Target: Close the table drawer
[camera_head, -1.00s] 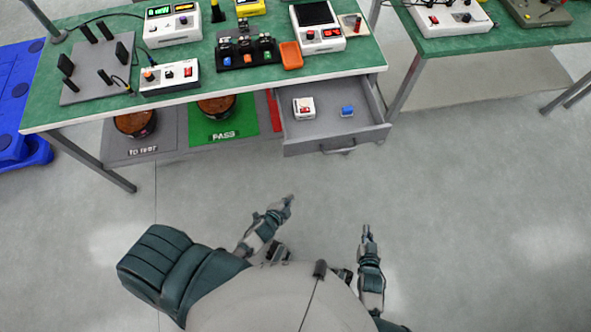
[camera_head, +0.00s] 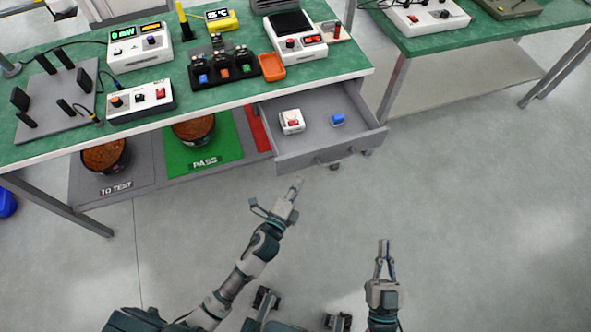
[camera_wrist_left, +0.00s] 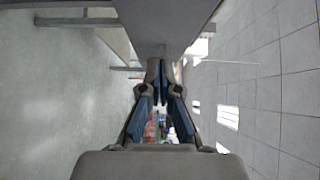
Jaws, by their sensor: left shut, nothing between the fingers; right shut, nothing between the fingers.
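The grey table drawer (camera_head: 292,160) is pulled out from under the green-topped table (camera_head: 215,103). Its handle (camera_head: 330,166) is on the front panel. A white box with a red part (camera_head: 291,121) and a small blue item (camera_head: 338,119) lie inside. My left gripper (camera_head: 298,182) is shut and empty, just in front of and below the drawer front. In the left wrist view the left gripper (camera_wrist_left: 157,68) points at a grey panel (camera_wrist_left: 165,22), probably the drawer front; contact cannot be told. My right gripper (camera_head: 383,246) is shut and empty, farther back over the floor.
Test devices and an orange tray (camera_head: 271,66) stand on the table. Below it are a green PASS mat (camera_head: 207,148) and a grey TO TEST mat (camera_head: 117,186) with round bins. A second table (camera_head: 455,42) stands at the right. The floor before the drawer is clear.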

